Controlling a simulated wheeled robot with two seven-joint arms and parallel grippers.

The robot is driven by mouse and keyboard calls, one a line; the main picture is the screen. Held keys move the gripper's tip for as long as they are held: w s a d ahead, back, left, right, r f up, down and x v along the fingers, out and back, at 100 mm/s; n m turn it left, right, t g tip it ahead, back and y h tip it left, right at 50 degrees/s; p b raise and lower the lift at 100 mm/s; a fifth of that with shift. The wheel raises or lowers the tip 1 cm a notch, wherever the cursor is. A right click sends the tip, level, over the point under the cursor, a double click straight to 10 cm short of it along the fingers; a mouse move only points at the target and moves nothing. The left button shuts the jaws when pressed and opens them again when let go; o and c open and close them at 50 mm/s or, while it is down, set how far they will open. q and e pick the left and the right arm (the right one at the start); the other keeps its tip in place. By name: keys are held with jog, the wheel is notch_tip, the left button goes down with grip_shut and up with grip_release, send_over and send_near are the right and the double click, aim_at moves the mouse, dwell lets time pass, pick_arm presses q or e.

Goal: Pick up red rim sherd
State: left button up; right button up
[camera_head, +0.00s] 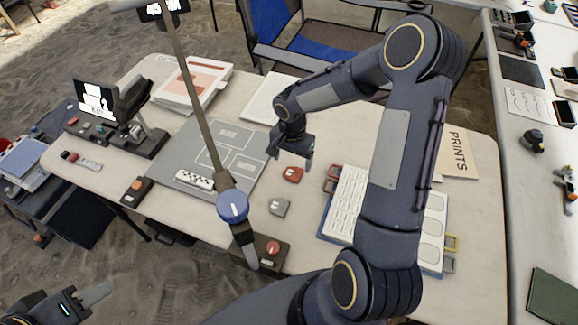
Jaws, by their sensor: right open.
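A small red piece, the red rim sherd (293,174), lies on the light table just right of the grey mat. A similar grey piece (278,207) lies nearer me. My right gripper (296,154) is above and just behind the red sherd, pointing down. It is open, and nothing shows between its fingers; no contact with the sherd is visible. My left gripper (95,294) is at the bottom left corner, away from the table, only partly in view; its jaw state cannot be made out.
A grey marked mat (180,150) with a scale bar (195,180) lies left. A lamp-like arm with a blue knob (232,206) crosses the mat. A button box (265,252) sits at the front edge.

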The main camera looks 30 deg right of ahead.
aim_at(292, 175)
jog(key=shift+s+f, duration=0.2)
jog(key=shift+f, duration=0.7)
jog(key=shift+w+f+p, duration=0.2)
jog(key=shift+f+p, duration=0.35)
jog(key=shift+f, duration=1.7)
jog(key=c, duration=1.1)
jog(key=shift+o, duration=0.2)
jog(key=shift+r, duration=0.15)
